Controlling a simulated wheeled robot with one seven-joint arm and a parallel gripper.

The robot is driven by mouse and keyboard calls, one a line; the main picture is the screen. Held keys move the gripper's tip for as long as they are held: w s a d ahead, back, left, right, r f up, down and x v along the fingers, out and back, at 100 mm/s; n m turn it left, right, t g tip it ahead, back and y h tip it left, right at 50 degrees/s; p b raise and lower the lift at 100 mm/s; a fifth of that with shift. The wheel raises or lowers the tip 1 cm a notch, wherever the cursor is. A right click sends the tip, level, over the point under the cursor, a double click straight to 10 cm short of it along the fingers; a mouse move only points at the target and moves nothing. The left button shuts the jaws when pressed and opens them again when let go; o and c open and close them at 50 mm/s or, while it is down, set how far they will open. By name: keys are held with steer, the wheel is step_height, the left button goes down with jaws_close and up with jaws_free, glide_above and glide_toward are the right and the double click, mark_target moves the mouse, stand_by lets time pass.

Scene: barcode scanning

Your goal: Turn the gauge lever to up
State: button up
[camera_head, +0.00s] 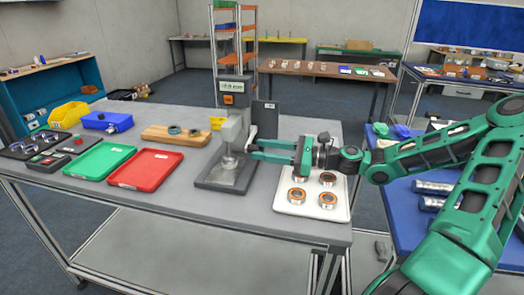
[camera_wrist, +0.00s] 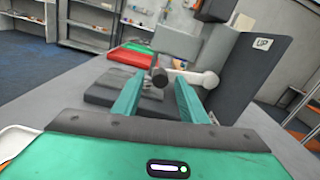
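The gauge (camera_head: 232,135) is a grey stand with a dark base and an upper housing with a small display and an orange patch. Its pale lever (camera_head: 252,133) is on the side facing my arm. In the wrist view the lever (camera_wrist: 192,75) lies about level, with a dark knob (camera_wrist: 159,77) at its left end. A plate labelled UP (camera_wrist: 262,44) stands to the right of it. My gripper (camera_head: 254,150) is beside the lever. In the wrist view my gripper (camera_wrist: 161,78) has its fingers apart, with the knob between or just beyond the tips; contact is unclear.
A white tray (camera_head: 282,207) with several orange-rimmed rings lies below my gripper. Red (camera_head: 146,168) and green (camera_head: 99,159) trays, a wooden board (camera_head: 178,139) and bins are to the left. A blue-topped table (camera_head: 400,222) is at right. The bench front is clear.

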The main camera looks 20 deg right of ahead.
steer(key=shift+w+a, duration=0.2)
steer(key=shift+a, duration=0.1)
steer(key=shift+c, duration=0.6)
